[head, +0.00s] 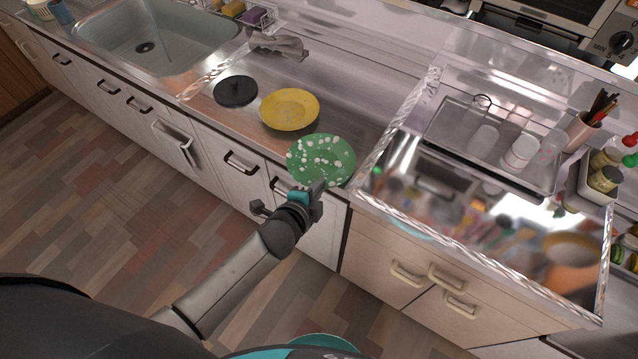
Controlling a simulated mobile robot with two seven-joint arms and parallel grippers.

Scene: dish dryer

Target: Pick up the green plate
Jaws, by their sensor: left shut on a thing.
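The green plate (321,155) with white spots is at the front edge of the metal counter in the head view. My left gripper (318,186) is at the plate's near rim, shut on it. The fingertips hide a small part of that rim. I cannot tell whether the plate touches the counter or is slightly above it. My right gripper is not in view.
A yellow plate (290,109) lies just behind the green plate, and a black lid (235,91) lies left of it. A sink (150,40) is at the far left. A metal tray (455,125) with jars is at the right. Drawer handles stick out below the counter.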

